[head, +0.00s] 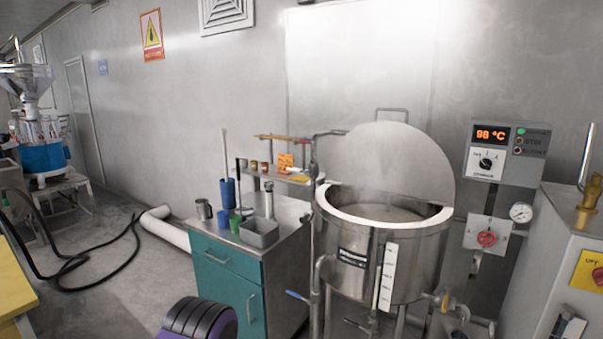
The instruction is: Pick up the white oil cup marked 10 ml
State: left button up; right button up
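I cannot make out a white oil cup marked 10 ml in the head view. Small cups and tools stand on the steel-topped teal cabinet (225,276): a metal mug (203,210), a blue holder (228,192), a green cup (235,224) and a grey tray (259,234). Any markings on them are too small to read. Neither my left nor my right gripper is in view.
A steel kettle (376,262) with a raised lid stands right of the cabinet. A small shelf (265,173) holds jars and an orange box. Black hoses (75,261) lie on the left floor. A black ribbed, purple object (200,318) shows at the bottom.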

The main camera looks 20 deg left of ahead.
aim_at(244, 161)
jog(key=z, duration=0.05)
jog(key=k, duration=0.45)
jog(key=u, duration=1.15)
jog(key=i, duration=1.45)
jog(key=z, duration=0.45)
